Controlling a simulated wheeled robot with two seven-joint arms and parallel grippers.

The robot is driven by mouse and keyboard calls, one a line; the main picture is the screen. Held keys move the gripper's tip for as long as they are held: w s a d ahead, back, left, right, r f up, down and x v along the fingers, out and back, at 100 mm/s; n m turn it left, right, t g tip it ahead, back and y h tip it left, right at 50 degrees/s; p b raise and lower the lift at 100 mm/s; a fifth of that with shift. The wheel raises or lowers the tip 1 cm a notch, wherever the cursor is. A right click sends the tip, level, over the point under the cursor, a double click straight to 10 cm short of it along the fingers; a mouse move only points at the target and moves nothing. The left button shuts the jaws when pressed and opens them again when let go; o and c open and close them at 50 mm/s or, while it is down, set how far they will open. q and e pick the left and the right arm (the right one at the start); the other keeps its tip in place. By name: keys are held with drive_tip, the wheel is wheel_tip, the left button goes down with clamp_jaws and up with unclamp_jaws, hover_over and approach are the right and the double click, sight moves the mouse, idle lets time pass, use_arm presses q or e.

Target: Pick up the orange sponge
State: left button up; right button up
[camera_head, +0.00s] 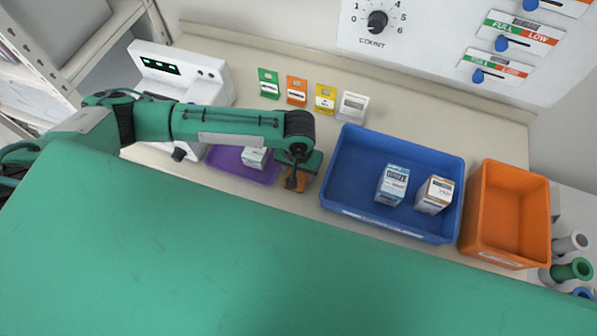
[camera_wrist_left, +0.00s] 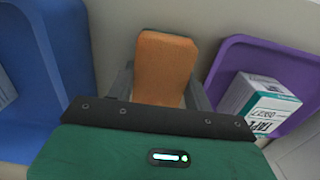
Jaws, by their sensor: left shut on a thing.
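The orange sponge (camera_head: 293,183) is on the counter between the purple tray and the blue bin, partly covered by my left gripper in the head view. In the left wrist view the sponge (camera_wrist_left: 163,68) stands out between the two fingers. My left gripper (camera_head: 296,181) is above the sponge and shut on it; its fingers also show in the left wrist view (camera_wrist_left: 160,90). I cannot tell whether the sponge touches the counter. My right gripper is not in view.
A purple tray (camera_head: 226,168) with a white box (camera_head: 255,157) lies left of the sponge. A blue bin (camera_head: 345,165) with two boxes is to the right, then an empty orange bin (camera_head: 509,213). Several coloured cards stand behind. A large green surface fills the foreground.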

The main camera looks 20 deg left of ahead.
use_arm(q)
drive_tip(key=shift+r, duration=0.6)
wheel_tip(320, 180, up, 19)
drive_tip(key=b, duration=0.3)
drive_tip(key=shift+f, duration=0.1)
